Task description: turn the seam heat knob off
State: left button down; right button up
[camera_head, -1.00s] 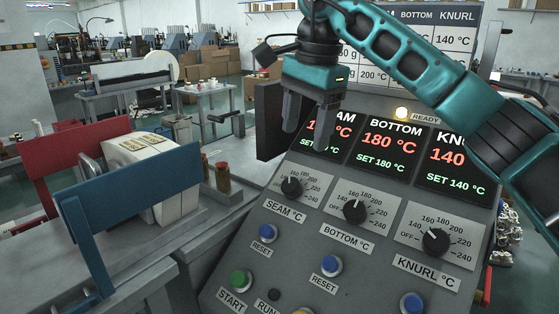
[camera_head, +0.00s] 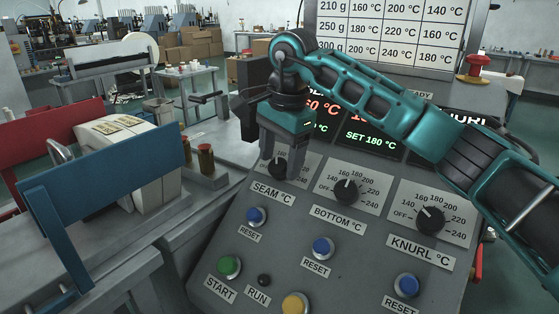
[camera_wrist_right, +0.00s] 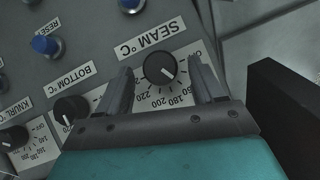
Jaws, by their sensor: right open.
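The seam heat knob (camera_wrist_right: 160,67) is a round black knob with a white pointer line, above the SEAM °C label on the sloped panel. Its pointer is on the numbered part of the scale, away from OFF. In the head view the knob (camera_head: 277,169) is partly hidden by my right gripper (camera_head: 284,168). The right wrist view shows that gripper (camera_wrist_right: 161,66) open, one finger on each side of the knob with gaps to it. I cannot tell whether the fingertips reach the knob's depth. My left gripper is not in view.
The bottom knob (camera_head: 347,191) and knurl knob (camera_head: 431,219) sit to the right. Blue reset buttons (camera_head: 256,216), a green start button (camera_head: 229,266) and a yellow button (camera_head: 294,304) lie below. My arm partly covers the displays (camera_head: 369,139). A red mushroom button (camera_head: 475,68) stands at upper right.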

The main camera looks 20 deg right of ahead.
jog(key=shift+a+f, duration=0.1)
jog(key=shift+f, duration=0.35)
